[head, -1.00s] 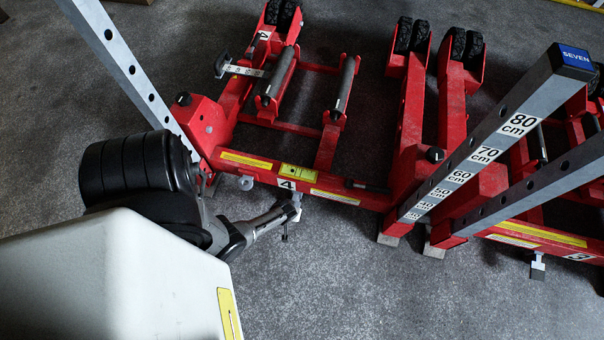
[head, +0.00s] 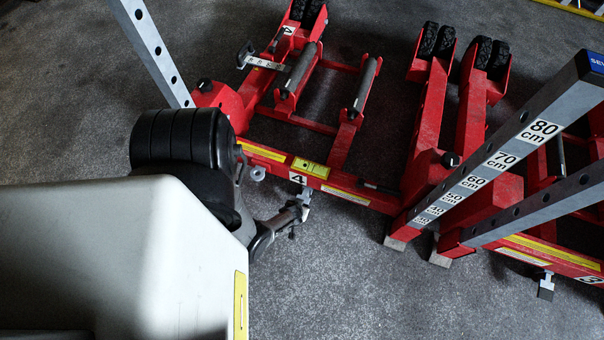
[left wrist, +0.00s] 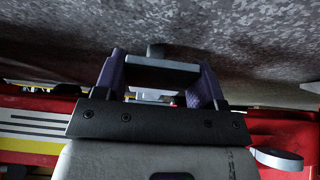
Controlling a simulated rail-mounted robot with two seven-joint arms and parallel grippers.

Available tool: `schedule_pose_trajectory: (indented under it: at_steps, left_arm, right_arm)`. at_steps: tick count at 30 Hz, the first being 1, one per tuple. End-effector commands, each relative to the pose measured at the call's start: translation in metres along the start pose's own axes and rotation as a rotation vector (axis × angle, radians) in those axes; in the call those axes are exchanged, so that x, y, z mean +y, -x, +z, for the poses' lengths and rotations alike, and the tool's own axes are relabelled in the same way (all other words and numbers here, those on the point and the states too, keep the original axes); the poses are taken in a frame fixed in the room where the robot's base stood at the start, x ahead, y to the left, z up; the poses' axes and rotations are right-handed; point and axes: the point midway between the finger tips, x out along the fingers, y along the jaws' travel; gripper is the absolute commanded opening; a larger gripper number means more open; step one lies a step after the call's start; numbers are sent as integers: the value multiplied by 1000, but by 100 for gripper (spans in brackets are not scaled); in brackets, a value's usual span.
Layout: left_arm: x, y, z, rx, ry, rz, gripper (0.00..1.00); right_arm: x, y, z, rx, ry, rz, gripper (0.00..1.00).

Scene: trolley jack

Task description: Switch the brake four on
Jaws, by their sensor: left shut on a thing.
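Brake four (head: 305,194) is a small grey metal lever under the "4" label (head: 298,178) on the red beam of the trolley jack (head: 350,187). My left gripper (head: 299,207) reaches it from the lower left in the head view and is shut on it. In the left wrist view a grey bar of the brake (left wrist: 162,62) lies crosswise between the two purplish fingers of the gripper (left wrist: 160,75). My arm and the gripper's own body hide part of the brake, so its exact tilt is hard to tell. My right gripper is not in view.
A second red jack beam with label "3" (head: 590,280) and its own grey brake lever (head: 546,285) is at the right. Slanting grey measuring posts (head: 510,150) rise at the right. Grey floor (head: 370,290) in front is clear.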

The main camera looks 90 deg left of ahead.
Motion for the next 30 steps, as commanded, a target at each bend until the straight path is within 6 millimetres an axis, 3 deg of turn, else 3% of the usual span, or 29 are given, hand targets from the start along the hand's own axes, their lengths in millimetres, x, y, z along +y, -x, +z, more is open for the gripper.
schedule_pose_trajectory:
  at_steps: [12,13,21,30]
  left_arm:
    - [-2,-1,3,-2,1,-3,21]
    - [-2,-1,3,-2,1,-3,66]
    - [-1,-1,2,0,1,-2,89]
    - [-1,4,-1,1,1,-1,89]
  right_arm:
    - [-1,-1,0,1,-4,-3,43]
    - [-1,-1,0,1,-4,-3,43]
    - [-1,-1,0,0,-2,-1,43]
    - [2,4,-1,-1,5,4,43]
